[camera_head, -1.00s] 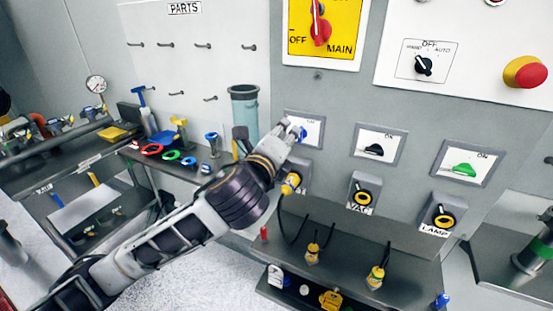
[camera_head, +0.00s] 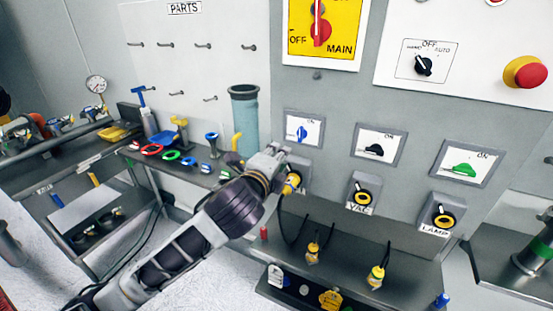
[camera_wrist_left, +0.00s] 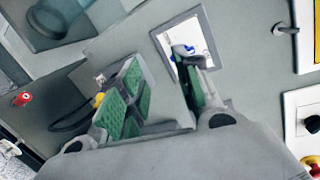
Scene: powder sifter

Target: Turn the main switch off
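The main switch is a red knob (camera_head: 321,32) on a yellow plate (camera_head: 346,40) marked OFF and MAIN, at the top of the head view. The knob's pale bar stands about upright, not toward the OFF label at lower left. The plate's edge shows at the right of the left wrist view (camera_wrist_left: 306,42); its knob is out of that view. My left gripper (camera_head: 277,153) is below and left of the main switch, just below a small blue switch (camera_head: 302,134). In the wrist view its green-padded fingers (camera_wrist_left: 163,90) are apart and empty. My right gripper is not in view.
A black switch (camera_head: 374,150) and a green switch (camera_head: 463,169) sit right of the blue one. Yellow plugs and sockets are below, with cables above a dark shelf. A red-and-yellow emergency button (camera_head: 525,73) is at right.

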